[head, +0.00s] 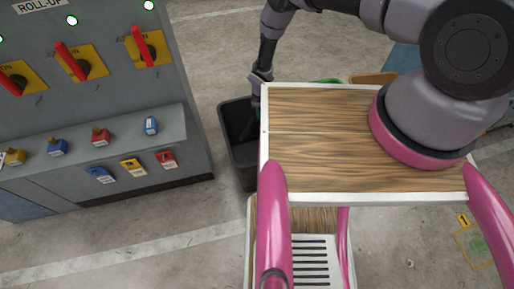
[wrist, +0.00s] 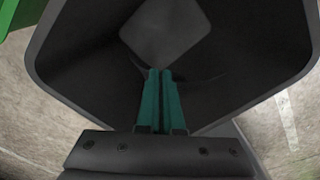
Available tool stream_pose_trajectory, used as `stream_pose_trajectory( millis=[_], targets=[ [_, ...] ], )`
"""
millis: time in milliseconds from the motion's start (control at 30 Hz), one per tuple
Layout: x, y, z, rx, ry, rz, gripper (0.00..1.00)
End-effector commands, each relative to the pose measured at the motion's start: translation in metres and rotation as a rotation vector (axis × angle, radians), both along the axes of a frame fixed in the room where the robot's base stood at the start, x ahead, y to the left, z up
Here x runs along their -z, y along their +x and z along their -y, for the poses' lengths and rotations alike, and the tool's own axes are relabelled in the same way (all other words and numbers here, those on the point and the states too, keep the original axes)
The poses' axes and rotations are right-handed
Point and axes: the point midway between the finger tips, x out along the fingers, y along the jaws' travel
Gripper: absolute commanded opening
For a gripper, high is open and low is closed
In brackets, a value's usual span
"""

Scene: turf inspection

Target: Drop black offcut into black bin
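The black bin (head: 238,150) stands on the floor left of my wooden-topped deck, partly hidden by it. In the wrist view the bin (wrist: 75,75) fills most of the picture, its mouth open and its paler floor showing at the top. My gripper (wrist: 161,72) points down into the bin, its two teal fingers close together. A thin dark shape, seemingly the black offcut (wrist: 204,77), shows at the fingertips and is hard to make out against the dark wall. In the head view the gripper is mostly hidden behind the bin's rim and my deck.
A grey control cabinet (head: 115,130) with red switches and small coloured tags stands close left of the bin. A green bin (wrist: 17,14) lies just beside the black one, and an orange-brown container (head: 374,78) is behind my deck. Open concrete floor lies in front.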

Motion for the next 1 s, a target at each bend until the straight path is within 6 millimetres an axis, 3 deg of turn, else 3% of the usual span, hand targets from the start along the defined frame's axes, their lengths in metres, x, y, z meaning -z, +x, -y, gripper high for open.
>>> stream_pose_trajectory(
  millis=[100, 200, 433, 467, 533, 767, 833, 867, 1000],
  targets=[
    [-0.0001, 0.0, 0.0001, 0.0, 0.0, 0.0, 0.0],
    [-0.0002, 0.0, 0.0001, 0.0, 0.0, 0.0, 0.38],
    [-0.0002, -0.0002, 0.0001, 0.0, 0.0, 0.0, 0.38],
    [-0.0002, -0.0002, 0.0001, 0.0, 0.0, 0.0, 0.46],
    [-0.0002, -0.0002, 0.0001, 0.0, 0.0, 0.0, 0.73],
    [-0.0002, -0.0002, 0.0001, 0.0, 0.0, 0.0, 0.76],
    [-0.0002, -0.0002, 0.0001, 0.0, 0.0, 0.0, 0.95],
    [-0.0002, -0.0002, 0.0001, 0.0, 0.0, 0.0, 1.0],
    [-0.0002, -0.0002, 0.0001, 0.0, 0.0, 0.0, 1.0]
  ],
)
